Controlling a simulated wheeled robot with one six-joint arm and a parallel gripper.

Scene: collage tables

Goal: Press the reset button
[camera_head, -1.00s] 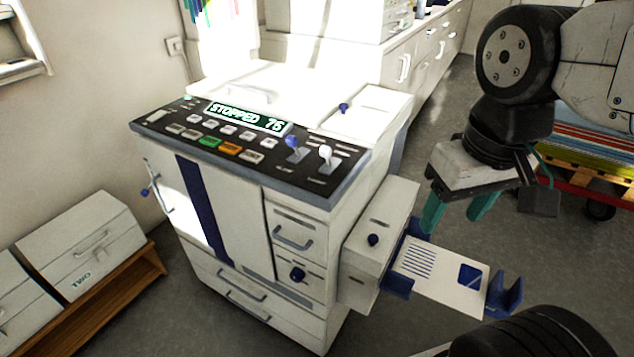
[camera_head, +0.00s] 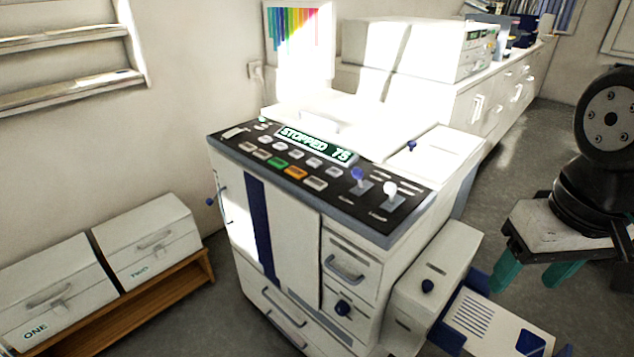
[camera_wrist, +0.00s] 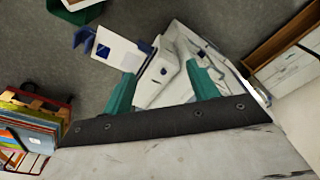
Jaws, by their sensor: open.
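The machine's control panel (camera_head: 322,170) is dark, with rows of small buttons, two levers and a lit display (camera_head: 314,144) reading "STOPPED 75" or similar. Among the buttons are a green button (camera_head: 278,162), an orange button (camera_head: 296,173) and several pale ones. Their labels are too small to read, so I cannot tell which is reset. My gripper (camera_head: 537,274) is open and empty, fingers pointing down, to the right of the machine and apart from it. In the wrist view the machine (camera_wrist: 180,65) shows beyond and between the teal fingers (camera_wrist: 163,95).
An output tray with a printed sheet (camera_head: 497,322) sticks out at the machine's lower right. Boxes marked ONE (camera_head: 55,295) and TWO (camera_head: 148,240) sit on a low wooden shelf at left. White counters (camera_head: 500,95) run behind. Grey floor is open at right.

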